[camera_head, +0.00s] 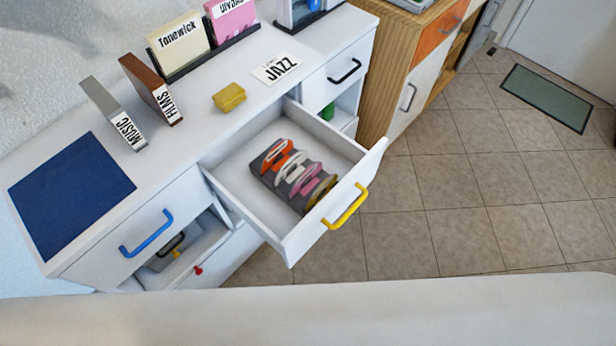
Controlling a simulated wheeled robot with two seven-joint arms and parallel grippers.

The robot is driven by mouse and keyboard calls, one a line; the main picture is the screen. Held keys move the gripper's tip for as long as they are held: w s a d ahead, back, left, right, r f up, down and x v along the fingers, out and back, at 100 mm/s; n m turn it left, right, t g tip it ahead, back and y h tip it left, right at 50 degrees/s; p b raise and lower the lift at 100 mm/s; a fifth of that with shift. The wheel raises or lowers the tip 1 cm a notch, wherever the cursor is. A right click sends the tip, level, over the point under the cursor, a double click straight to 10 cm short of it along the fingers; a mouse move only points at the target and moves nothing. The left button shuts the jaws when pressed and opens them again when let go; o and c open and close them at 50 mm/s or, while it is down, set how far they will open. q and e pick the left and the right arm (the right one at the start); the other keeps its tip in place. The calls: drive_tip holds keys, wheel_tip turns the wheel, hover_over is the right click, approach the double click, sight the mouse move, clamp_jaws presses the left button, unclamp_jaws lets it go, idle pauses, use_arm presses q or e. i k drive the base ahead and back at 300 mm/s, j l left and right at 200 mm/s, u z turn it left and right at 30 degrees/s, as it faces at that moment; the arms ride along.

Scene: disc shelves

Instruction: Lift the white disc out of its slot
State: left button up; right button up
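The white disc (289,168) stands upright in a slot of a dark grey holder (268,181) inside the open drawer (233,158). It is between an orange disc (277,154) and a pink disc (306,179). A yellow disc (321,192) sits in the slot closest to the drawer front. The lower parts of the discs are hidden in the holder. Neither of my grippers is in view.
The open drawer has a yellow handle (345,207).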

sight(294, 163)
drive_tip(key=k+j+z, duration=0.85)
